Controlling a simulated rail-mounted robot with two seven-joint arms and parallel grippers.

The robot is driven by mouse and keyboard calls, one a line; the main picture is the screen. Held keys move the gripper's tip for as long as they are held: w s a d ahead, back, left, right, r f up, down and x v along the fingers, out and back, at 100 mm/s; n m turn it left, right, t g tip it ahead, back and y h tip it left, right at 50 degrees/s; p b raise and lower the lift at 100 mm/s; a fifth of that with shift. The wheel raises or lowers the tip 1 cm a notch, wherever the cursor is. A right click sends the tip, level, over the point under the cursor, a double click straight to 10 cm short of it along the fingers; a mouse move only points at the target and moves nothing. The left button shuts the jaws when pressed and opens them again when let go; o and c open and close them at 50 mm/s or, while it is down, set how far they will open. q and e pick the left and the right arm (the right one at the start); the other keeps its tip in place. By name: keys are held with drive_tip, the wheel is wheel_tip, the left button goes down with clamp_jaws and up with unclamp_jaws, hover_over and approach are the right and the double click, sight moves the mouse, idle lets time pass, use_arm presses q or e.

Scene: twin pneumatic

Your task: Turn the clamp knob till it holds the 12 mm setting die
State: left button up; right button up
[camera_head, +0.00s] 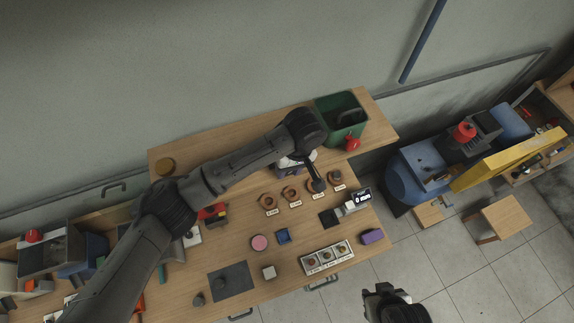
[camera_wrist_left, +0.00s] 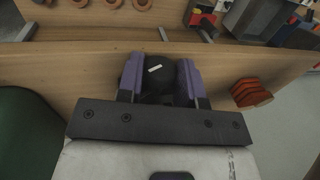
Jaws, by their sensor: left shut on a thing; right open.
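My left gripper (camera_wrist_left: 160,82) is shut on a black round knob (camera_wrist_left: 156,70) with a white mark, its purple fingers on both sides of it. The knob is close to the edge of the wooden shelf. In the head view my left gripper (camera_head: 297,163) is mostly hidden under its arm, and the knob cannot be made out. A small black display (camera_head: 362,197) shows a blurred reading in mm beside a small block device (camera_head: 345,209). Which part is the 12 mm setting die cannot be told. My right gripper (camera_head: 392,303) is open, off the table's front edge.
Labelled rings (camera_head: 268,202) stand in a row in front of the shelf. A green bin (camera_head: 327,108) and a red knob (camera_head: 352,145) are at the shelf's right. A labelled tray (camera_head: 327,257), pink disc (camera_head: 259,242) and purple block (camera_head: 372,236) lie nearer the front.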

idle(0.3)
use_arm(q)
drive_tip(key=o, duration=0.9)
drive_tip(key=b+v, duration=0.1)
drive_tip(key=v, duration=1.2)
drive_tip(key=shift+w+d+r, duration=0.15)
drive_tip(key=shift+d+r, duration=0.05)
drive_tip(key=shift+r, duration=0.15)
